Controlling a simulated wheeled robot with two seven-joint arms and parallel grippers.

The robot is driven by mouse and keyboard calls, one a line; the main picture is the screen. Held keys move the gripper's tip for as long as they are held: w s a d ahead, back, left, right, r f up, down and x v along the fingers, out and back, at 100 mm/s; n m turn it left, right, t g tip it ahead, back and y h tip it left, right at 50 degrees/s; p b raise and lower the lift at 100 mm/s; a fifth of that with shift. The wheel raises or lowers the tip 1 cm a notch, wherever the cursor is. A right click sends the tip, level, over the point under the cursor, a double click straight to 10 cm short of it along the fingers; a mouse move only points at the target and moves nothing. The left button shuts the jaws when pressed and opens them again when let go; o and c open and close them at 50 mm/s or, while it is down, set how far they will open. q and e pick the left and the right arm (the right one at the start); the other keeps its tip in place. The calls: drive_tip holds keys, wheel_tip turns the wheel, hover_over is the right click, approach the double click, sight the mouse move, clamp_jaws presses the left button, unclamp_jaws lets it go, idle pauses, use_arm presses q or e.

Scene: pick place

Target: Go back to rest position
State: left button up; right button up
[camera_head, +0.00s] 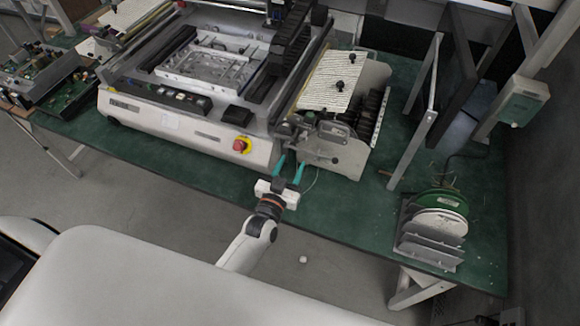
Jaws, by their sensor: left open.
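My left gripper (289,170) is in the middle of the head view, at the front edge of the green-topped table (340,210). Its two teal fingers are spread apart and point away toward the machine. I see nothing between them. The fingertips are close to the front right corner of the machine, by a grey metal mechanism (318,140); I cannot tell whether they touch it. My right gripper is not in view.
A large white machine (190,130) with a red button (239,145) fills the table's middle. A stand with green and white reels (437,215) is at the right. Grey metal uprights (415,140) stand behind it. A small white object (303,260) lies on the floor.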

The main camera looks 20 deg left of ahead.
use_arm(q)
drive_tip(key=s+a+r+m+g, duration=0.1)
drive_tip(key=s+a+r+g, duration=0.1)
drive_tip(key=s+g, duration=0.8)
drive_tip(key=s+a+r+g, duration=0.3)
drive_tip(key=s+g, duration=0.2)
drive_tip(key=s, duration=1)
wheel_tip(320, 180, down, 28)
drive_tip(key=b, duration=0.4)
drive_tip(key=s+a+f+g+b, duration=0.1)
drive_tip(key=s+f+b, duration=0.1)
drive_tip(key=s+f, duration=0.6)
drive_tip(key=s+a+f+g+y+b, duration=0.1)
drive_tip(key=s+f+b, duration=0.1)
drive_tip(key=s+f, duration=0.7)
wheel_tip(320, 180, down, 6)
drive_tip(key=shift+s+a+f+m+b, duration=0.15)
drive_tip(key=shift+s+m+b, duration=0.1)
drive_tip(key=shift+m+b, duration=0.1)
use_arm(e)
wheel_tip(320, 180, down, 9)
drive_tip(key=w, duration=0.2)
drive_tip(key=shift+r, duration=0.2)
